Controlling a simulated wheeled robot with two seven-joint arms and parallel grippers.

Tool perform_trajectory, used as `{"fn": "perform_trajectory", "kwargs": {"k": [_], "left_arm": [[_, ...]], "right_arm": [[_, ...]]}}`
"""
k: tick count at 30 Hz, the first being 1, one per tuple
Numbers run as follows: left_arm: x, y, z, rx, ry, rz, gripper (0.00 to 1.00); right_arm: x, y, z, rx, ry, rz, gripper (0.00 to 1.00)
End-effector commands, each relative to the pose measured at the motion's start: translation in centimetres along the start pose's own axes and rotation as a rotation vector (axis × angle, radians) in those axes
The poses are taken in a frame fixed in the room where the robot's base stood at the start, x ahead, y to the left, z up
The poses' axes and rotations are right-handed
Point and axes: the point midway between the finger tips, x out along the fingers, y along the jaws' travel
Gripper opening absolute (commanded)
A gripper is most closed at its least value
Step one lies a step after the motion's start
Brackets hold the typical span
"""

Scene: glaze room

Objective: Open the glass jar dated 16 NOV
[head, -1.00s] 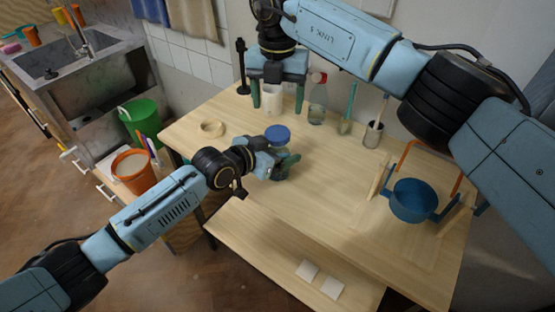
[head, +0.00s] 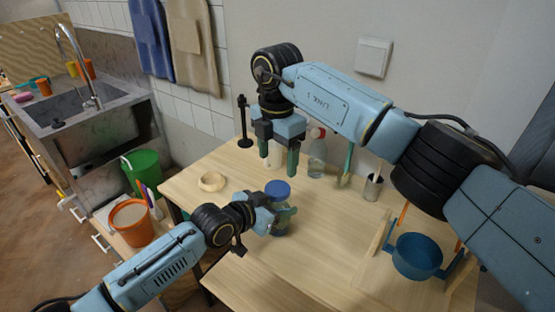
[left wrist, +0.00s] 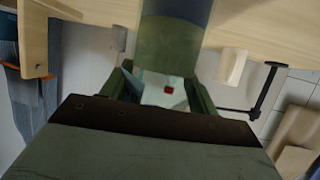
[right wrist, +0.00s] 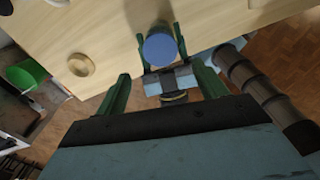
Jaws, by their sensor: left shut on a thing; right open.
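No date is readable. My right gripper (head: 279,160) is open and empty, fingers down, above the table. In the right wrist view the blue lid (right wrist: 160,48) lies beyond and roughly between the open right fingers, apart from them.
A clear red-capped bottle (head: 317,156), a metal cup (head: 373,188) with a tool, and a black stand (head: 243,125) are at the back. A wooden ring (head: 211,181) lies left of the jar. A blue pot (head: 416,258) stands right. Bare table separates jar and pot.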

Motion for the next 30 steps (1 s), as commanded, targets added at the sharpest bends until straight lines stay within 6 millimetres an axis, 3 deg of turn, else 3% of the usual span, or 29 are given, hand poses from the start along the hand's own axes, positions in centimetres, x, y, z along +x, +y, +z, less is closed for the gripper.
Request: {"fn": "perform_trajectory", "kwargs": {"k": [6,12,17,30], "left_arm": [[0.0,0.0,0.1,0.001,-0.002,0.0,0.0],[0.0,0.0,0.1,0.001,-0.002,0.0,0.0],[0.0,0.0,0.1,0.001,-0.003,0.0,0.0],[0.0,0.0,0.1,0.001,-0.003,0.0,0.0]], "right_arm": [[0.0,0.0,0.0,0.358,0.0,-0.001,0.71],[0.0,0.0,0.0,0.541,0.001,-0.001,0.71],[0.8,-0.1,0.1,0.583,0.0,-0.003,0.71],[6.9,-0.1,0.0,0.581,0.001,-0.003,0.71]]}}
